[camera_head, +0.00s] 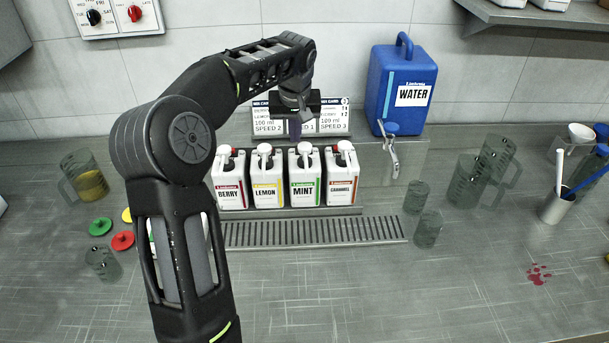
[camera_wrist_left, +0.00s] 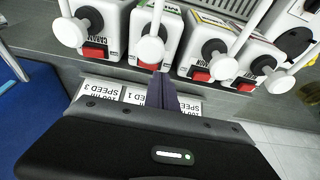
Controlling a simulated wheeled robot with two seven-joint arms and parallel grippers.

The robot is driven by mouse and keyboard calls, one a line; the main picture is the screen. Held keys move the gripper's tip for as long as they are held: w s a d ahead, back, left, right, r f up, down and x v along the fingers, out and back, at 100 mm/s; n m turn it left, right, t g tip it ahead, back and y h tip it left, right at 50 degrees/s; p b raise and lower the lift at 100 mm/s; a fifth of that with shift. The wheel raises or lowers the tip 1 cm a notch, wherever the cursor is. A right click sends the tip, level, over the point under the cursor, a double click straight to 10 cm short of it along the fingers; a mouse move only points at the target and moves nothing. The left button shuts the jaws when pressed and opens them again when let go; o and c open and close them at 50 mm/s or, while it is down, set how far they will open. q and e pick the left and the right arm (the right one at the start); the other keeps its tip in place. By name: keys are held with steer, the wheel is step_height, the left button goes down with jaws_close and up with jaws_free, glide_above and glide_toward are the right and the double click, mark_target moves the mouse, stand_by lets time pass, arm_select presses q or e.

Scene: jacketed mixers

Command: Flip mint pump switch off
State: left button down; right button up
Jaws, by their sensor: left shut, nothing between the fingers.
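The mint bottle (camera_head: 305,188) is a white jug with a green-edged MINT label, third from the left in a row on a rack. In the left wrist view, the row shows from behind. The mint pump's red switch (camera_wrist_left: 146,64) is on the back of the second jug from the left, below its black round cap. Its on or off position is too small to tell. My left gripper (camera_head: 295,137) hangs behind the mint bottle. Its dark fingers (camera_wrist_left: 163,76) are shut and empty, with tips just beside the red switch; contact is not clear. My right gripper is not in view.
Berry (camera_head: 230,190), lemon (camera_head: 267,190) and caramel (camera_head: 341,188) jugs stand close beside mint. Speed cards (camera_head: 333,122) stand behind them. A blue water jug (camera_head: 384,85) is at the back right. Glass beakers (camera_head: 428,228) stand to the right.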

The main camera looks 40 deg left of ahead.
arm_select(q)
steer(key=shift+r+p, duration=0.35)
steer(key=shift+r, duration=0.4)
steer(key=shift+w+a+r+p, duration=0.15)
steer(key=shift+r+p, duration=0.35)
steer(key=shift+r, duration=0.05)
